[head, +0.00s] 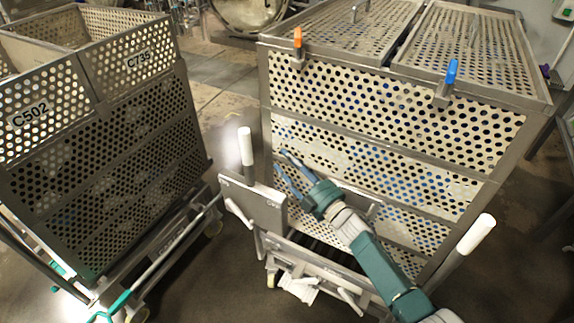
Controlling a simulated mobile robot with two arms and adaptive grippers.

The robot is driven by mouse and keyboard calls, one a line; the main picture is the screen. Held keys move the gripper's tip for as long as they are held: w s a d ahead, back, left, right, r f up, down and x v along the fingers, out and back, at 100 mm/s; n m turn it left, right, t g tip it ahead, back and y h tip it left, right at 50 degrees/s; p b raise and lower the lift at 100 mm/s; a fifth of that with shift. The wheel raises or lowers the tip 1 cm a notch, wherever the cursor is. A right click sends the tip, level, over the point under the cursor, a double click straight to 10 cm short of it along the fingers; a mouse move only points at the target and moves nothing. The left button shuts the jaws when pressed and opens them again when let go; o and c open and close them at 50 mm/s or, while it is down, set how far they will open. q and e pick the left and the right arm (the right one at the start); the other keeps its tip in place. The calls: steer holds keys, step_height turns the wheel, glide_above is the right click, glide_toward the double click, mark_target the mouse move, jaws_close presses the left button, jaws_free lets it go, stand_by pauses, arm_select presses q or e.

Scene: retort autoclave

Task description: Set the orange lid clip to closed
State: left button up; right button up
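The orange lid clip (298,38) stands upright at the top front edge of the large perforated basket (390,110), near its left corner. Its orange tip points up from a small metal bracket. The basket's perforated lid (340,32) lies flat on top. My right gripper (281,160) reaches in from the lower right, in front of the basket's lower left front. It is well below the orange clip and apart from it. Its two thin fingers look spread, with nothing seen between them. My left gripper is not in view.
A blue clip (451,72) stands on the same front edge to the right. A cart with white-gripped handles (246,147) is under the basket. Perforated crates (110,130) on another cart stand at left. Open floor (222,75) lies between them.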

steer(key=shift+f, duration=0.25)
